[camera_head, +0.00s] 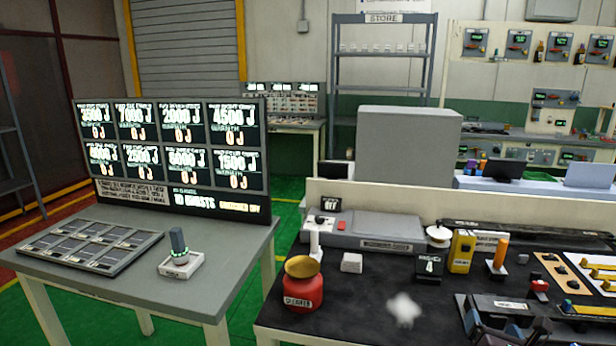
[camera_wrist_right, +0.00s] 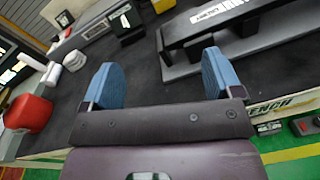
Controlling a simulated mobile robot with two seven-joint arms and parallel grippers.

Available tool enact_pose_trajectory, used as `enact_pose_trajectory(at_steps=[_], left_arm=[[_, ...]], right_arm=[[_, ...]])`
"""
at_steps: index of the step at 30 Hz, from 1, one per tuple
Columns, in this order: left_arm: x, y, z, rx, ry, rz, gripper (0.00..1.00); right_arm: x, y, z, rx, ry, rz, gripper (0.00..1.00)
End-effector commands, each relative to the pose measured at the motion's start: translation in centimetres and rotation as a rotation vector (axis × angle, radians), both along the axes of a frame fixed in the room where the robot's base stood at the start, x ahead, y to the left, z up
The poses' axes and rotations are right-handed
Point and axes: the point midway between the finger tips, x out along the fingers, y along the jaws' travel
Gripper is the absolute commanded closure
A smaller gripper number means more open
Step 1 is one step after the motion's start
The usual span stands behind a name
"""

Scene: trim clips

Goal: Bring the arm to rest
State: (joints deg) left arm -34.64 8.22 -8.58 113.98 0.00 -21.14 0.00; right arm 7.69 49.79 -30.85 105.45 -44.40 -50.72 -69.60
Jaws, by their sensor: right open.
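My right gripper (camera_head: 493,325) shows at the bottom right of the head view, over the front part of the black bench. My left gripper is not in view.
The black bench (camera_head: 365,300) carries a red pot (camera_head: 303,290), a white block (camera_head: 352,263), a yellow box (camera_head: 461,251) and an orange cylinder (camera_head: 501,252). A long dark fixture (camera_wrist_right: 220,38) lies beyond my right fingers. A grey table (camera_head: 225,275) stands left.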

Motion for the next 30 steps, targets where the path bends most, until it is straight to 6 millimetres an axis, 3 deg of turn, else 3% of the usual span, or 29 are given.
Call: enact_pose_trajectory(at_steps=[8, 13, 18, 24, 30], left_arm=[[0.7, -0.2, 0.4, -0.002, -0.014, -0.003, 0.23], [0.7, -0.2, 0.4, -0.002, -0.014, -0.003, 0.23], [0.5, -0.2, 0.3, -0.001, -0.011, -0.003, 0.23], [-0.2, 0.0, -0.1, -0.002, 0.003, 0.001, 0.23], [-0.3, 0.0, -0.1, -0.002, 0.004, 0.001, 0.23]], right_arm=[[-7.1, 3.4, -4.5, 0.63, 0.023, -0.244, 0.15], [-14.1, 5.9, -7.3, 1.143, 0.026, -0.548, 0.15], [-21.2, 8.1, -8.5, 1.579, -0.007, -0.912, 0.15], [-26.3, 9.7, -8.5, 1.852, -0.065, -1.219, 0.15], [-30.1, 10.9, -8.0, 2.015, -0.125, -1.459, 0.15]])
